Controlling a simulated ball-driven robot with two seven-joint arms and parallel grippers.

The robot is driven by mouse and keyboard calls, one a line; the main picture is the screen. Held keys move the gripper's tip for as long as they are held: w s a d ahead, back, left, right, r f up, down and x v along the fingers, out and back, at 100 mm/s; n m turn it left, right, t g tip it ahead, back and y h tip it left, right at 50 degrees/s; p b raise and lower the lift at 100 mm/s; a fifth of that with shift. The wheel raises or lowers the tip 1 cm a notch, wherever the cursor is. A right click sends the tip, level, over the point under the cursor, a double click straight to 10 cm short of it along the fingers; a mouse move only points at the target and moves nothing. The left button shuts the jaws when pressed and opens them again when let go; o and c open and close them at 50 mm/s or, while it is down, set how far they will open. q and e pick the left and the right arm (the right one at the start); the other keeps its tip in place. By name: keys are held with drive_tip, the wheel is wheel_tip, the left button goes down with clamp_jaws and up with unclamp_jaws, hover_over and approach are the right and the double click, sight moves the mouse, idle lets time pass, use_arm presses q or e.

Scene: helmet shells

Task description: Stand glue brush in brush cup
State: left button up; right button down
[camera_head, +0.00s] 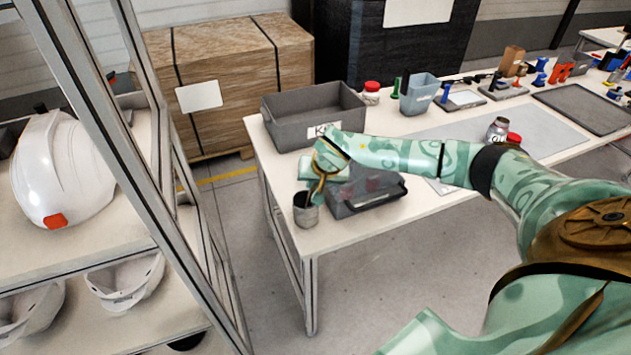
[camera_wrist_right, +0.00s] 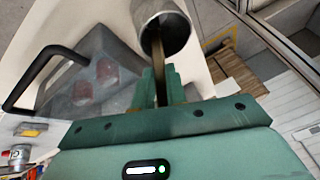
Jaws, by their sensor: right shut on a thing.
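The brush cup (camera_head: 306,215) is a grey metal cylinder with a dark mouth, upright at the table's near left corner. In the right wrist view the cup (camera_wrist_right: 178,35) is just beyond my fingertips. My right gripper (camera_head: 316,192) is directly at the cup's rim, pointing down; its green fingers also show in the right wrist view (camera_wrist_right: 160,88). It is shut on the glue brush (camera_wrist_right: 162,78), a thin brown strip that overlaps the dark cup mouth. How deep the brush reaches is hidden. My left gripper is not in view.
A grey case (camera_head: 372,200) with a clear cover and dark handle stands right beside the cup, under my forearm. A grey bin (camera_head: 285,128) is behind. A blue-grey container (camera_head: 418,95) and small tools stand farther back. A shelf with a white helmet (camera_head: 62,170) is left.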

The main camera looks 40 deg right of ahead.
drive_tip(key=c, duration=1.3)
unclamp_jaws()
drive_tip(key=shift+c, duration=0.2)
drive_tip(key=shift+r, duration=0.1)
drive_tip(key=p+v, duration=0.3)
drive_tip(key=v, duration=1.3)
drive_tip(key=shift+s, duration=0.1)
